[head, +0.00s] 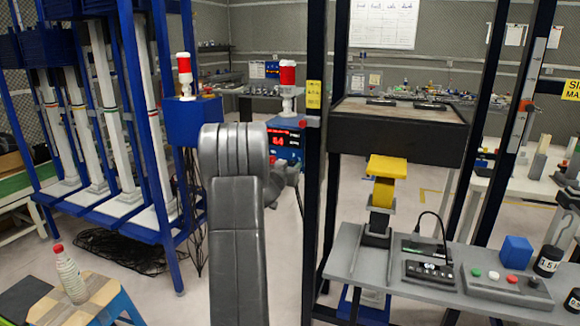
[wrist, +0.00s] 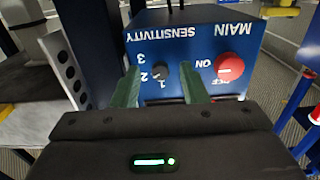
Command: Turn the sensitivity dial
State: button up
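The sensitivity dial (wrist: 160,72) is a small dark knob on a blue control box (wrist: 205,25), seen upside down in the wrist view. Numbers 1, 2 and 3 are printed around it. Its pointer seems to face about 2, but it is small. My gripper (wrist: 160,82) is open, one green fingertip on each side of the dial, with gaps showing. I cannot tell how deep the fingertips reach. In the head view, the blue box (head: 290,137) has a red lit display and stands behind my arm, which hides the dial.
A red MAIN on/off knob (wrist: 230,67) is just right of the right finger. In the head view, a dark post (head: 315,200) stands close right of the box. A red-and-white beacon (head: 287,82) rises above it. A grey shelf (head: 350,262) holds controls at right.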

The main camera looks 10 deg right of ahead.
jog(key=shift+w, duration=0.1)
jog(key=shift+c, duration=0.4)
grip_shut()
jog(key=shift+m, duration=0.3)
jog(key=m+b, duration=0.2)
jog(key=m, duration=0.3)
jog(key=shift+f+m, duration=0.1)
jog(key=shift+m, duration=0.2)
jog(key=m+b, duration=0.2)
jog(key=m, duration=0.3)
jog(key=shift+m, duration=0.3)
jog(key=shift+b, duration=0.3)
